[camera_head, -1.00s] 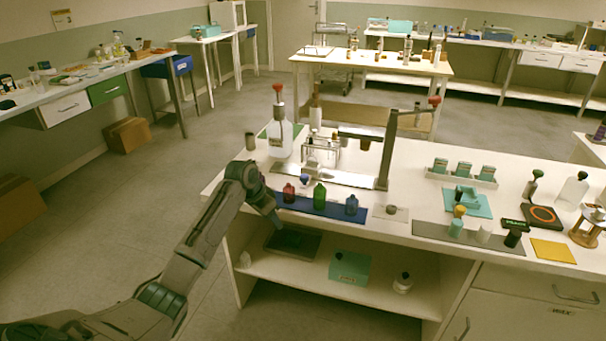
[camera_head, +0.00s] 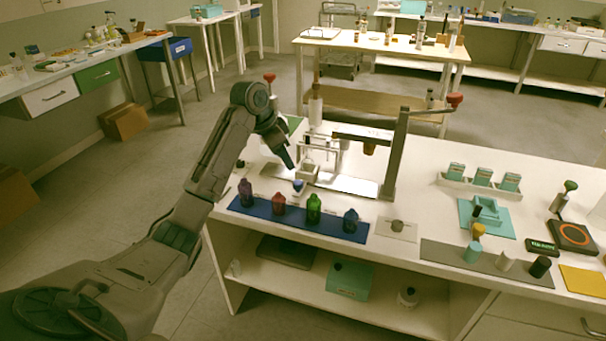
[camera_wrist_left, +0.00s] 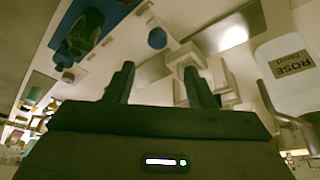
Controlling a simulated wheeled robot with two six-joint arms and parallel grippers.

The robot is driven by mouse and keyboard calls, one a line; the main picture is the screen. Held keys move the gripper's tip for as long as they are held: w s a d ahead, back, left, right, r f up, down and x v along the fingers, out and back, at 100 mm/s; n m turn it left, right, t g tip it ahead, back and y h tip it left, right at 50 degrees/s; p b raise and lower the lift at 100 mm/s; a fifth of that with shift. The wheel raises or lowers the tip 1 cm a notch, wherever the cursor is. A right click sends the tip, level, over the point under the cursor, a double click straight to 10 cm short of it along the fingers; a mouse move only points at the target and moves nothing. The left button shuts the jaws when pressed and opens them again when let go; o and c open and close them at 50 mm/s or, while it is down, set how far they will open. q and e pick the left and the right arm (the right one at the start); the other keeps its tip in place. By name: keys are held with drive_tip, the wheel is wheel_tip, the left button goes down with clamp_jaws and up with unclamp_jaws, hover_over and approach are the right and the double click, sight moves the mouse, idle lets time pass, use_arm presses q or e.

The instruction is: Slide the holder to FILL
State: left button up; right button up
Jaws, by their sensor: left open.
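The white holder (camera_head: 308,172) sits low at the left part of the metal base plate (camera_head: 348,184) of the filling stand. A small blue round piece (camera_head: 298,186) is at its front; a blue round piece also shows in the left wrist view (camera_wrist_left: 157,38). My left gripper (camera_head: 291,163) is just left of the holder, pointing down. In the left wrist view its two fingers (camera_wrist_left: 160,85) are apart with nothing clearly between them. Pale holder or stand parts show beyond the fingers. I cannot read a FILL mark. My right gripper is not in view.
A blue mat (camera_head: 268,220) with several coloured bottles lies in front of the stand. The stand's grey post (camera_head: 394,155) with a red-knobbed arm rises at right. A bottle labelled ROSE (camera_wrist_left: 288,65) stands close by the gripper. A grey mat (camera_head: 450,256) lies farther right.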

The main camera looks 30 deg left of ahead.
sight(297, 182)
use_arm(q)
drive_tip(key=x, duration=1)
drive_tip(key=shift+s+d, duration=0.1)
drive_tip(key=shift+s, duration=0.1)
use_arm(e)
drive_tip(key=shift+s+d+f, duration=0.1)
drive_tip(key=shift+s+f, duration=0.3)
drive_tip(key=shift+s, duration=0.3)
use_arm(q)
clamp_jaws()
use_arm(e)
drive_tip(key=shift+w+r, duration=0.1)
